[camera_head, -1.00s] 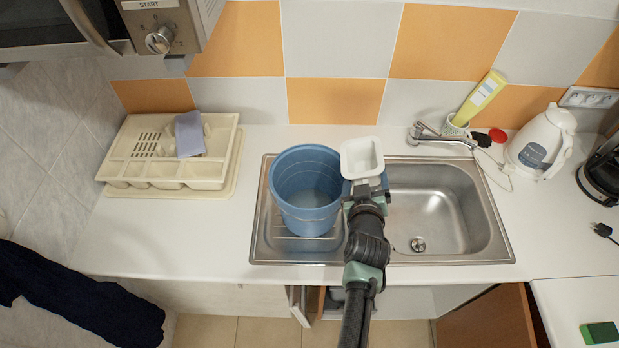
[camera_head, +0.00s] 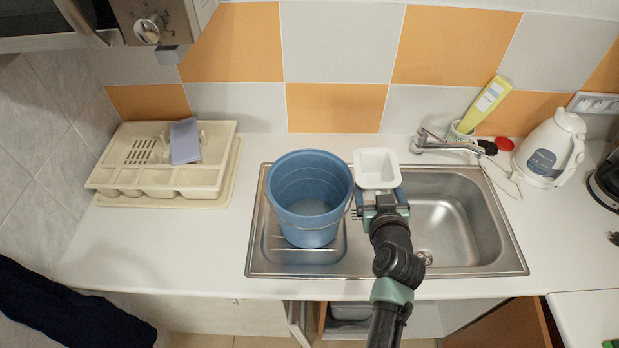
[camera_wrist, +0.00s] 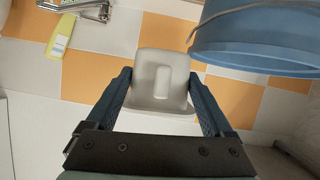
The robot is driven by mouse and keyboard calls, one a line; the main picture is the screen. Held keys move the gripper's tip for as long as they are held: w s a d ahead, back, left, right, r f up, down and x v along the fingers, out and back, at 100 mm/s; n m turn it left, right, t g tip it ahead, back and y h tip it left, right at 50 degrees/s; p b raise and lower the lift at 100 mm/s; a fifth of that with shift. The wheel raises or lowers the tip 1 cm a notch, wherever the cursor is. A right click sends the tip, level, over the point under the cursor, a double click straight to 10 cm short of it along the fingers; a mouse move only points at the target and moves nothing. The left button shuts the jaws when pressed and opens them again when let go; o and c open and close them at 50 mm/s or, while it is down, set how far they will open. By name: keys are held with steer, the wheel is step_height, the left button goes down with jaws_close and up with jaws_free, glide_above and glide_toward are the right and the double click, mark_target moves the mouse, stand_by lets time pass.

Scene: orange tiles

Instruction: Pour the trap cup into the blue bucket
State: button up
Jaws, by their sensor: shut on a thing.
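The trap cup is a small white square cup (camera_head: 377,168) with its open top toward the head camera. My gripper (camera_head: 386,200) is shut on it and holds it just right of the bucket, over the sink area. In the wrist view the cup (camera_wrist: 160,82) sits between my two fingers. The blue bucket (camera_head: 309,198) stands upright on the sink's drainboard, left of my gripper. The bucket also shows in the wrist view (camera_wrist: 255,40) at the upper right, beside the cup. Whether the cup holds anything is not clear. The bucket's visible inside shows no clear contents.
The sink basin (camera_head: 442,222) lies right of my gripper, with the faucet (camera_head: 440,143) behind. A yellow bottle (camera_head: 486,103) and white kettle (camera_head: 548,148) stand at the back right. A cream dish rack (camera_head: 165,165) is on the left. A cupboard door below is open.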

steer(key=s, duration=0.1)
steer(key=s+f, duration=0.1)
steer(key=shift+s+d, duration=0.2)
steer(key=shift+s, duration=0.1)
steer(key=shift+s+r, duration=0.15)
steer(key=shift+s, duration=0.15)
steer(key=shift+w, duration=0.1)
steer(key=shift+r, duration=0.15)
steer(key=shift+r, duration=0.25)
step_height(320, 180, up, 4)
steer(key=p, duration=0.3)
steer(key=shift+r, duration=0.2)
